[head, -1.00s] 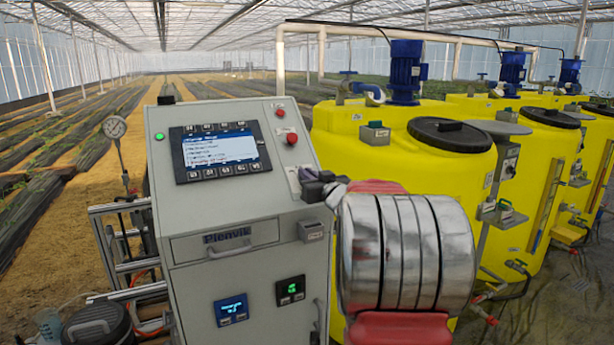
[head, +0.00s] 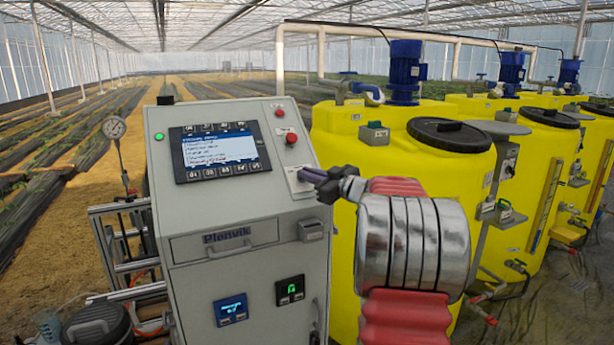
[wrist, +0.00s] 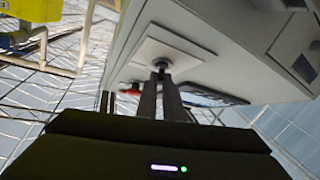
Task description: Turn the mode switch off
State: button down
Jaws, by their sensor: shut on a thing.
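The mode switch is a small dark knob (wrist: 161,64) on a pale square plate in the wrist view. In the head view the plate (head: 296,181) sits on the sloping top of the grey control cabinet, near its right edge, and the knob is hidden by my fingertips. My gripper (head: 309,175) reaches in from the right over the plate. In the wrist view, my gripper's two dark fingers (wrist: 160,78) converge at the knob and are shut on it. The knob's pointer and markings cannot be read.
The cabinet (head: 230,200) carries a lit screen (head: 220,149), a red button (head: 291,139) above the plate and a drawer handle (head: 228,251). Yellow tanks (head: 400,170) stand close behind my arm on the right. A pressure gauge (head: 115,127) stands left of the cabinet.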

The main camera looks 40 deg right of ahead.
jog(key=shift+d+f+n+g+y, duration=0.1)
jog(key=shift+n+g+y, duration=0.4)
jog(key=shift+n+y, duration=0.7)
jog(key=shift+d+f+n+g+y, duration=0.1)
jog(key=shift+n+g+y, duration=0.55)
jog(key=shift+n, duration=0.95)
jog(key=shift+r, duration=0.1)
jog(key=c, duration=1.9)
grip_release()
jog(key=shift+w, duration=0.1)
jog(key=shift+r, duration=0.1)
jog(key=v, duration=1.3)
jog(key=shift+s+d+f, duration=0.25)
jog(key=shift+s, duration=0.15)
